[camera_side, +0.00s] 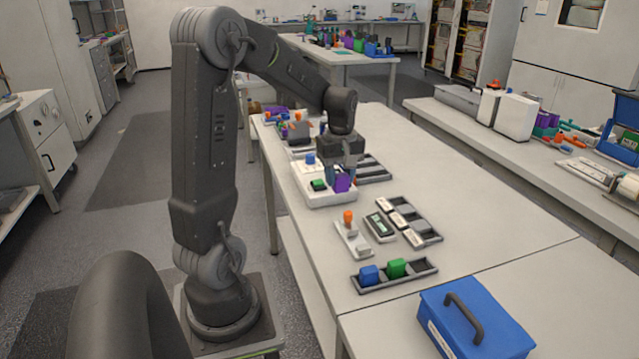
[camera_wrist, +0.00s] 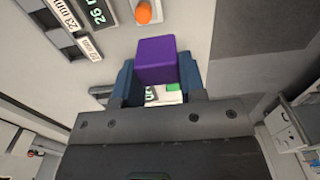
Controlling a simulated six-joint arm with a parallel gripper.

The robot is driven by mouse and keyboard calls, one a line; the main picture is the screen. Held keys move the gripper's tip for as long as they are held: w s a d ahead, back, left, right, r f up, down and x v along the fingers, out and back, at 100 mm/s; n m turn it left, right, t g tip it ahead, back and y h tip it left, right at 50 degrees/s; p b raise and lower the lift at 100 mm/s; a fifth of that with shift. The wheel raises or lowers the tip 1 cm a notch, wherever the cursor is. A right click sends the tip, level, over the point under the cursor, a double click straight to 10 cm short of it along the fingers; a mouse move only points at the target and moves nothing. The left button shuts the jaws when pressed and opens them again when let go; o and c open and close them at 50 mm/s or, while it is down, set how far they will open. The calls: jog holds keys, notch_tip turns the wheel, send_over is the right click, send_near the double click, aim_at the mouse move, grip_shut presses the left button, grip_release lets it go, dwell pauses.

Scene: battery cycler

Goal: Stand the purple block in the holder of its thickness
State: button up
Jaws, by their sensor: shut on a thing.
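The purple block (camera_side: 342,183) is held between the blue fingers of my gripper (camera_side: 341,178). In the wrist view the purple block (camera_wrist: 155,58) sits between the two fingertips of my gripper (camera_wrist: 158,80), which are shut on it. In the side view it is over or beside a white device (camera_side: 335,199) with a green part and a blue knob; I cannot tell if they touch. A dark holder rack (camera_side: 425,239) with white labels stands nearer the camera. In the wrist view, labels such as "23 mm" (camera_wrist: 65,13) show near the top left.
A small display (camera_side: 380,226) reads about "26" in the wrist view. Beside it is a white piece with an orange knob (camera_side: 348,217). A dark tray (camera_side: 395,274) holds a blue block and a green block, with its right part empty. A blue toolbox (camera_side: 475,320) stands at the front.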

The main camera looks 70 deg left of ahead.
jog(key=w+d+f, duration=0.2)
jog(key=w+d, duration=0.2)
jog(key=w, duration=0.8)
send_near(425, 236)
jog(key=shift+w+f, duration=0.1)
jog(key=shift+f, duration=2.65)
jog(key=shift+f, duration=0.25)
jog(key=o, duration=1.1)
jog(key=shift+c, duration=0.2)
